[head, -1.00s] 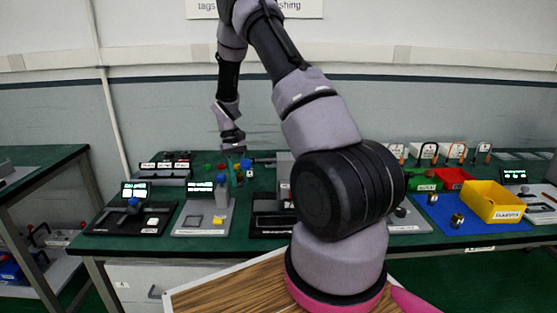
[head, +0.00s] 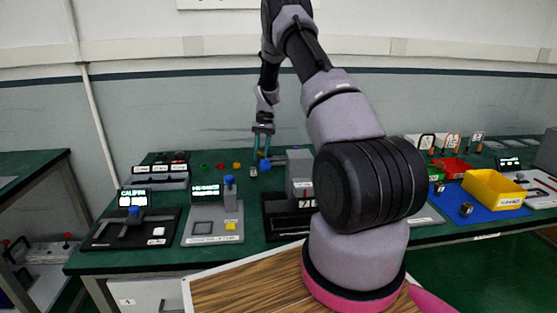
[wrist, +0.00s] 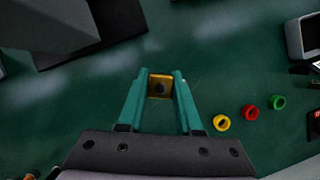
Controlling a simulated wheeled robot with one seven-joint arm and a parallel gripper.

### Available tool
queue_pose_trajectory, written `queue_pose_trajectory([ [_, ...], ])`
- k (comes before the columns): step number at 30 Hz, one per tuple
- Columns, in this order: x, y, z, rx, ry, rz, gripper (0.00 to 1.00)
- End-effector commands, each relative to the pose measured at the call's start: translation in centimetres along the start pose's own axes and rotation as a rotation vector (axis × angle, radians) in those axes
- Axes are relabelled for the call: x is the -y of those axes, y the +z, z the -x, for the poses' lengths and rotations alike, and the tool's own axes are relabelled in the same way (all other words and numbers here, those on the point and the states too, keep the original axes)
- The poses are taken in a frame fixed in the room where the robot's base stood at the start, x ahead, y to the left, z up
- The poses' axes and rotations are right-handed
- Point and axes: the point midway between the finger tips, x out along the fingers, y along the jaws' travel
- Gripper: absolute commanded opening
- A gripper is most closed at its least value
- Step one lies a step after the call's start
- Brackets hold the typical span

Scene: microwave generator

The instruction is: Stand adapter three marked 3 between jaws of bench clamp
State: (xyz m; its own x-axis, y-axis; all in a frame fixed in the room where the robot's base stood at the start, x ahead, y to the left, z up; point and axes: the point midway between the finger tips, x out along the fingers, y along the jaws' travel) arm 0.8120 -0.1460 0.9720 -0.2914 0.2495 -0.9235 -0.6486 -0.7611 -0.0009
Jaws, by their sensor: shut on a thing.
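My gripper (head: 262,156) hangs over the back of the green bench, right of three coloured rings. In the wrist view my gripper (wrist: 161,82) has its teal fingers closed on a small yellow-brown square adapter (wrist: 160,87) with a dark round middle. No number can be read on it. A small blue shape (head: 265,164) shows at the fingertips in the head view; I cannot tell whether it belongs to the held piece. A grey upright block on a black base (head: 299,172) stands to the right, partly behind my arm; I cannot tell whether it is the bench clamp.
Green (head: 205,166), red (head: 221,166) and yellow (head: 237,165) rings lie at the back. Devices with screens, one with a blue knob (head: 229,180), stand in front of them. A yellow bin (head: 494,189) stands right on a blue mat (head: 450,208).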

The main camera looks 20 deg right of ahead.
Motion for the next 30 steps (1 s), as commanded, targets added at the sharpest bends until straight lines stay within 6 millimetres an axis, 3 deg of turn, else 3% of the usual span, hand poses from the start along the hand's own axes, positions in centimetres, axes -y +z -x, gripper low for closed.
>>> queue_pose_trajectory([
  [1, 0.0, -2.9, 1.2, -0.004, -0.061, -0.141, 0.00],
  [6, 0.3, -10.7, 5.6, -0.003, -0.261, -0.622, 0.00],
  [10, 0.1, -14.6, 8.2, -0.003, -0.364, -0.874, 0.00],
  [13, 0.0, -16.2, 9.6, -0.003, -0.412, -0.988, 0.00],
  [17, -0.2, -17.2, 9.8, -0.001, -0.436, -1.055, 0.00],
  [30, -0.2, -19.7, 4.0, -0.002, -0.437, -1.060, 0.00],
])
